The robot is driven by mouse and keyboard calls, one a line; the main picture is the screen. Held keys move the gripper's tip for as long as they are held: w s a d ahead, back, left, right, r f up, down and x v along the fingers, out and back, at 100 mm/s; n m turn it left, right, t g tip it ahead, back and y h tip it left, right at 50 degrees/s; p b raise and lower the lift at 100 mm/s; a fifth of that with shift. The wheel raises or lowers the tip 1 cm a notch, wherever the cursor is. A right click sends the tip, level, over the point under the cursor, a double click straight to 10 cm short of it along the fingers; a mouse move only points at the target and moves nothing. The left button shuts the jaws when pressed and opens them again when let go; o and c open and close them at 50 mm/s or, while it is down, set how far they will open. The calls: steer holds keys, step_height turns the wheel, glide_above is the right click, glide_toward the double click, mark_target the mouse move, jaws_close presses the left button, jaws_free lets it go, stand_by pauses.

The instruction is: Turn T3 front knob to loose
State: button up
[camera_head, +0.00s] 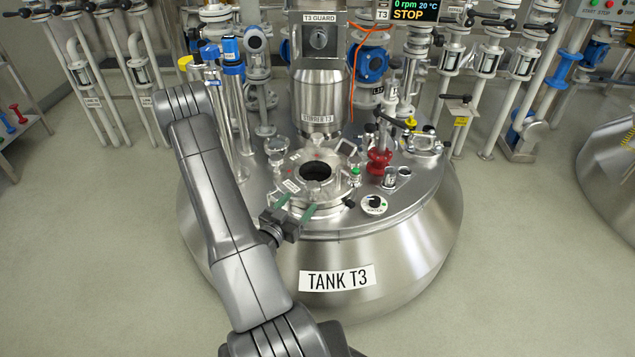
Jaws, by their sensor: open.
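Tank T3 (337,279) is a broad steel vessel in the middle of the head view. On its lid is a round manway (317,172) with a dark opening and several small fittings around its rim. A small black knob (348,202) sits at the front right of this rim; I cannot tell for sure that it is the front knob, nor read its setting. My gripper (296,206) is at the front left of the manway, its two green fingers apart with nothing visible between them. The gripper body and arm hide part of the rim and lid behind them.
A round dial plate (374,204) lies right of the manway. The stirrer housing (321,95) rises behind the manway. Blue-topped pipes (233,62) stand behind left. The floor in front is clear.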

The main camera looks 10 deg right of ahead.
mark_target(318, 182)
steer(key=x, duration=1.1)
steer(key=shift+b, duration=0.3)
steer(key=shift+c, duration=0.5)
steer(key=shift+a, duration=0.1)
steer(key=c, duration=0.9)
steer(key=shift+f, duration=0.1)
